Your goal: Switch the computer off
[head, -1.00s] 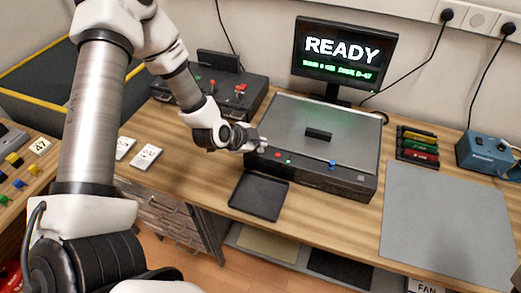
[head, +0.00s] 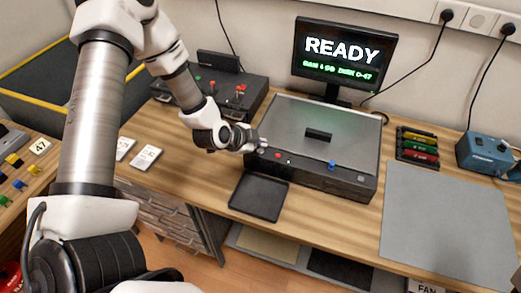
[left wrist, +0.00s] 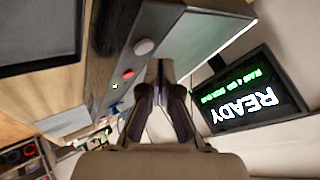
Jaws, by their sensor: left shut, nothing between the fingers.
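The computer is a dark box (head: 350,185) with a grey top, on the wooden bench. Its front edge carries a red button (head: 278,156), a small light beside it and a blue knob (head: 332,165). Its monitor (head: 345,58) behind reads READY. My left gripper (head: 262,146) is shut and empty at the box's front left corner. In the left wrist view its fingertips (left wrist: 160,68) are close to a round grey button (left wrist: 144,47) and the red button (left wrist: 128,74). I cannot tell whether they touch the box. My right gripper is out of view.
A black tray (head: 258,196) lies in front of the box. A dark case with levers (head: 232,92) stands behind my gripper. A grey mat (head: 447,225), coloured modules (head: 418,147) and a blue device (head: 487,152) are on the right. White cards (head: 145,158) lie on the left.

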